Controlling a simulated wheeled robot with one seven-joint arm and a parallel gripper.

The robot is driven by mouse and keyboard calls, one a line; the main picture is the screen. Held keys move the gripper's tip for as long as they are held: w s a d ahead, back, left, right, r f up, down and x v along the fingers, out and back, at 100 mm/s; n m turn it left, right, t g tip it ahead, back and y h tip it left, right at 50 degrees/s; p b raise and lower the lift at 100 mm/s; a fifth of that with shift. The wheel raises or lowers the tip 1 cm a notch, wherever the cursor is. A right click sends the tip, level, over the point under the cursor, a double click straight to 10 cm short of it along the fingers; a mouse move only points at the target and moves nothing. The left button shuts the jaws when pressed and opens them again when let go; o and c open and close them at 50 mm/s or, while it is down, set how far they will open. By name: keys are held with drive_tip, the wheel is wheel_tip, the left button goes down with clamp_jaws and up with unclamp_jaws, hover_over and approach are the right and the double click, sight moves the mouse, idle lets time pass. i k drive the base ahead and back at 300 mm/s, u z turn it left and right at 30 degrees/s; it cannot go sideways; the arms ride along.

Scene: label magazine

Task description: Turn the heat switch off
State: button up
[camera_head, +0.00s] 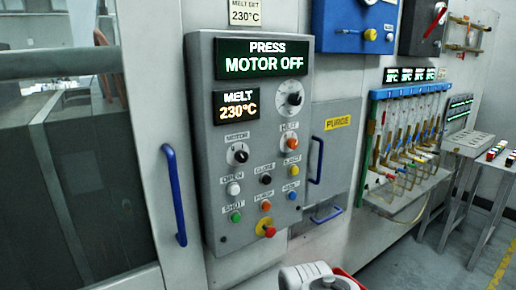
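The heat switch (291,143) is a small round knob with an orange-red face, under a label that appears to read HEAT, on the right half of the grey control panel (205,130). Its exact pointer direction is too small to tell. The panel's display (264,58) reads "PRESS MOTOR OFF", and a smaller display (237,107) reads "MELT 230°C". A white rounded part of my arm shows at the bottom edge, below the panel. My gripper's fingers are not in view, and nothing touches the heat switch.
The motor knob (238,154) is left of the heat switch, and a larger dial (292,98) is above it. Several coloured buttons and a red stop button (269,231) sit below. Blue handles (174,195) (316,160) stick out on both sides. The panel's front is unobstructed.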

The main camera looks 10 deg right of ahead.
sight(292, 144)
drive_tip(key=u, duration=0.05)
drive_tip(key=k, duration=0.5)
drive_tip(key=z, duration=1.3)
drive_tip(key=i, duration=0.9)
drive_tip(key=u, duration=2.5)
